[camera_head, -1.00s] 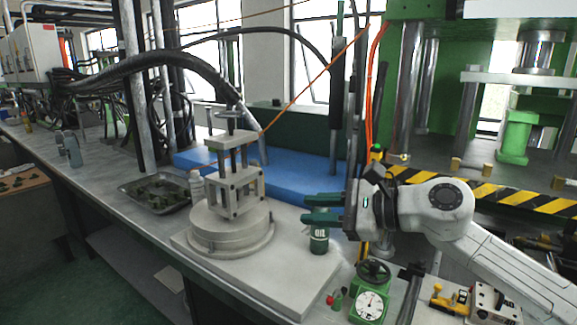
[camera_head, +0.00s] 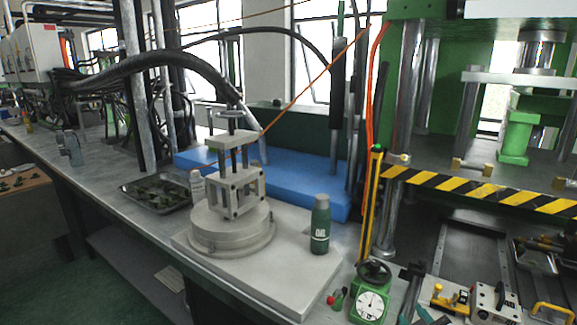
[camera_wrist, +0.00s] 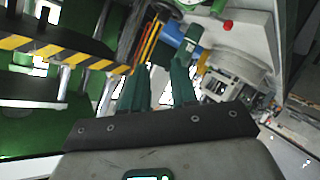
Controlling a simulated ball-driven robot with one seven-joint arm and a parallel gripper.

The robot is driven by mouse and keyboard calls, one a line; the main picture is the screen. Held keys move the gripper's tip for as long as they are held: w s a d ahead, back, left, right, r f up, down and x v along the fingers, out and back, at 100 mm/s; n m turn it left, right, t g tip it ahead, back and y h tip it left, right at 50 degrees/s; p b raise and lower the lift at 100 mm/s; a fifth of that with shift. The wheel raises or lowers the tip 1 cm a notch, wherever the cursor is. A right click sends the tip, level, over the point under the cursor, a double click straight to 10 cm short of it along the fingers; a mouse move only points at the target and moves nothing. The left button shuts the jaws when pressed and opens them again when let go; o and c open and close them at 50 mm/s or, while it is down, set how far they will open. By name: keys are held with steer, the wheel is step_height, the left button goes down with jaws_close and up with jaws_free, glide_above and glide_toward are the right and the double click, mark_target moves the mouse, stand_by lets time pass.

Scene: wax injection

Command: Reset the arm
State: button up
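My gripper (camera_wrist: 160,66) shows in the wrist view with its two green fingers apart and nothing held between them. It is not in the head view. A dark green bottle (camera_head: 320,226) with a grey-green cap and white lettering stands upright on the light grey base plate (camera_head: 290,268), right of the round fixture.
A metal fixture on a round base (camera_head: 232,230) stands on the plate. A green dial gauge (camera_head: 369,303) is at the front. A yellow-black striped bar (camera_head: 480,190) crosses the press at right. A tray of parts (camera_head: 157,193) lies at left.

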steer(key=s+d+f+m+g+b, duration=0.1)
steer(key=s+f+m+g+b, duration=0.1)
steer(key=s+f, duration=0.8)
steer(key=s+d+f+m+g+b, duration=0.1)
steer(key=s+f+g+b, duration=0.3)
steer(key=s+f, duration=0.7)
steer(key=s+d+f+m+g+y+b, duration=0.1)
steer(key=s+d+f+m+g+b, duration=0.1)
steer(key=s+f+g, duration=0.4)
steer(key=s+f+m+b, duration=0.1)
steer(key=s+f+b, duration=0.1)
steer(key=s+f, duration=0.3)
steer(key=shift+s+f+m+g, duration=0.15)
steer(key=shift+s+m+g, duration=0.25)
steer(key=shift+s, duration=0.15)
